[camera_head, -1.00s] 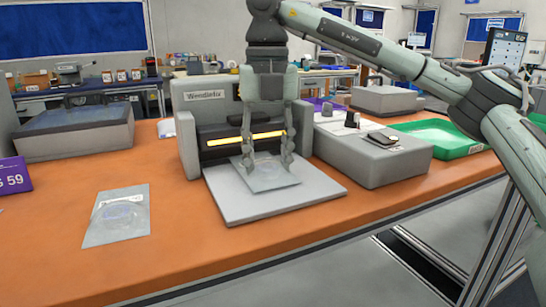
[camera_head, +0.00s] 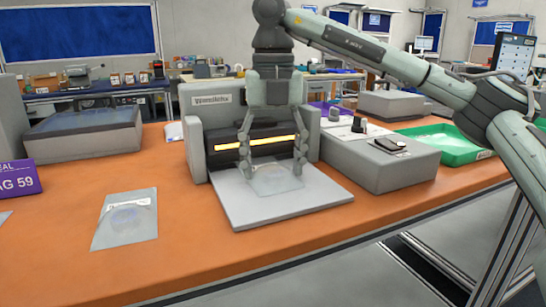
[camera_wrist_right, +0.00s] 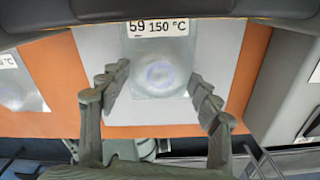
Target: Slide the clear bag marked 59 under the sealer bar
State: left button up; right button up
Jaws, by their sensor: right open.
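The clear bag marked 59 (camera_head: 277,182) lies flat on the light grey plate (camera_head: 260,212) of the sealer (camera_head: 198,148). In the right wrist view its label (camera_wrist_right: 157,28) reads 59 150 °C, and a round thing shows inside the bag (camera_wrist_right: 160,75). The label end lies close to the sealer's dark front; I cannot tell whether its edge is under the bar. The sealer bar area has a lit yellow strip (camera_head: 232,146). My right gripper (camera_head: 271,172) is open, its fingers spread on either side of the bag. My left gripper is out of view.
Another clear bag (camera_head: 126,220) lies on the orange table (camera_head: 195,250) at left, near a purple BAG 59 sign (camera_head: 18,178). A grey box with a knob (camera_head: 378,165) stands right of the sealer, beyond it a green tray (camera_head: 450,145). The table front is clear.

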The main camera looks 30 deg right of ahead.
notch_tip(320, 180, up, 12)
dwell(0.5)
